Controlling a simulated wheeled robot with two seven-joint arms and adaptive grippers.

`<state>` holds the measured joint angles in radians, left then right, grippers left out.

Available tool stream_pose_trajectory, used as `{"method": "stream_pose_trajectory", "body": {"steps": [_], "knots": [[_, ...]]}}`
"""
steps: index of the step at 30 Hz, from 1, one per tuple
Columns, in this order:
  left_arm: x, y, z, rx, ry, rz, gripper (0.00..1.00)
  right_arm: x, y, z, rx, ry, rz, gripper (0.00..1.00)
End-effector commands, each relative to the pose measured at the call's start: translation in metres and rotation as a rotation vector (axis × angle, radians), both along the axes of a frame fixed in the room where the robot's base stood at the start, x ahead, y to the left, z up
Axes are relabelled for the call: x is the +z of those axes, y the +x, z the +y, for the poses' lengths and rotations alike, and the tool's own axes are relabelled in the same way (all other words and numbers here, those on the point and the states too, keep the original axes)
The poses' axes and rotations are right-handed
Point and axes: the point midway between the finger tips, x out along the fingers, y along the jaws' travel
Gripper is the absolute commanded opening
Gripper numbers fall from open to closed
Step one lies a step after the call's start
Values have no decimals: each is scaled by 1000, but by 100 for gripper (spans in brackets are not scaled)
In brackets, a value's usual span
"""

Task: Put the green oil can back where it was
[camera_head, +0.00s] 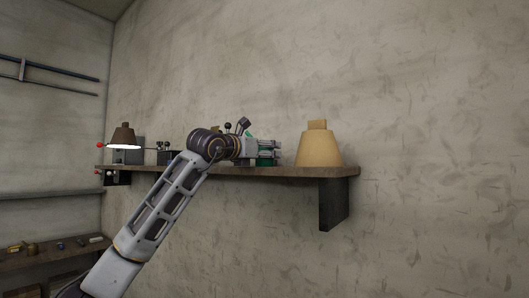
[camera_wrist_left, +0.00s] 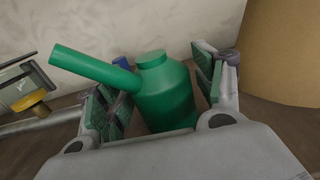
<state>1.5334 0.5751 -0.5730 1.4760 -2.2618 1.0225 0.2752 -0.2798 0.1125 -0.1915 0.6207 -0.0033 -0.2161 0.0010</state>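The green oil can (camera_wrist_left: 165,95) is upright between the two fingers of my left gripper (camera_wrist_left: 158,95) in the left wrist view, its spout pointing up and left over one finger. A narrow gap shows between the can and the right finger pad, so the fingers look open around it. In the head view my left gripper (camera_head: 270,150) reaches over the wall shelf (camera_head: 285,172), and a green part of the can (camera_head: 265,161) shows below the fingers, at shelf level. The can's base is hidden in the wrist view. My right gripper is not in view.
A tan tapered container (camera_head: 319,150) stands just right of the gripper, near the shelf's right end. A lower bench (camera_head: 50,257) holds small items. The wall is close behind.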

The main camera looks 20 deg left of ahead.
Motion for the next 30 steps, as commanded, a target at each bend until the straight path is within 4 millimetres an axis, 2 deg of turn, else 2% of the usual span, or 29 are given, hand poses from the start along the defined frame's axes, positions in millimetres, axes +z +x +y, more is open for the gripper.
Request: {"method": "stream_pose_trajectory", "body": {"steps": [9,16,23,30], "knots": [[0,0,0,0,0,0,73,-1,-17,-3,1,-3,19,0],[4,-1,1,0,0,-1,73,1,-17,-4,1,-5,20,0],[2,-22,9,0,0,-1,73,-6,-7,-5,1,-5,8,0],[1,-54,21,1,0,-2,73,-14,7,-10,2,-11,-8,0]]}}
